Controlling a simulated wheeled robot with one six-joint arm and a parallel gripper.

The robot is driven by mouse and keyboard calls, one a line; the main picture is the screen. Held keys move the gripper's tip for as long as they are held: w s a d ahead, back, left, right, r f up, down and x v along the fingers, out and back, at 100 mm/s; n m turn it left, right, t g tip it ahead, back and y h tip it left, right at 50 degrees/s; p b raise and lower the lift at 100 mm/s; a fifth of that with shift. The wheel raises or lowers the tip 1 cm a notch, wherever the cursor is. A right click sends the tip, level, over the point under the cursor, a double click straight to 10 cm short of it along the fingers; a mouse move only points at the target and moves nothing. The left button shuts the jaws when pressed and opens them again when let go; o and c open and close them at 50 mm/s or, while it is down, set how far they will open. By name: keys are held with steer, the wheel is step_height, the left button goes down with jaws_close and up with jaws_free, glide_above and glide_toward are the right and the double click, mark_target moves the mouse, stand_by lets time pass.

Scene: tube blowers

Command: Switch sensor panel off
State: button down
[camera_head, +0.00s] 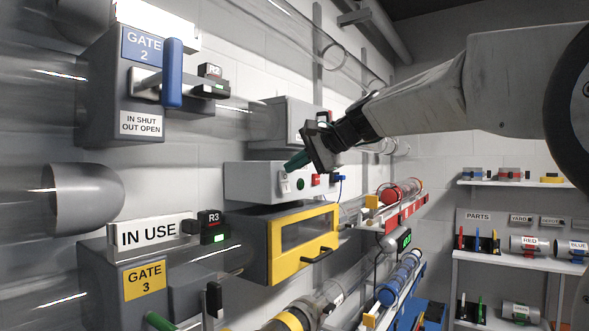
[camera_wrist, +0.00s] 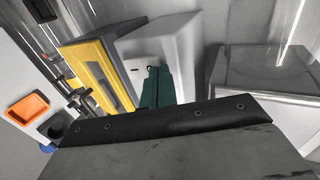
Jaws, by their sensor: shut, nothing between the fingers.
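The switch position is unclear.
A yellow-framed box with a window (camera_head: 303,240) and dark handle sits just below. Another grey box (camera_head: 285,120) is above. Gate 2 with a blue handle (camera_head: 173,75) and Gate 3 (camera_head: 145,281) stand left. Racks with a red canister (camera_head: 400,192) and shelves are right.

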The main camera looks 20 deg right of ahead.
steer(key=shift+r, duration=0.25)
steer(key=shift+s+d+r, duration=0.1)
steer(key=shift+s+d, duration=0.2)
steer(key=shift+s, duration=0.15)
steer(key=v, duration=1.2)
steer(key=shift+r, duration=0.55)
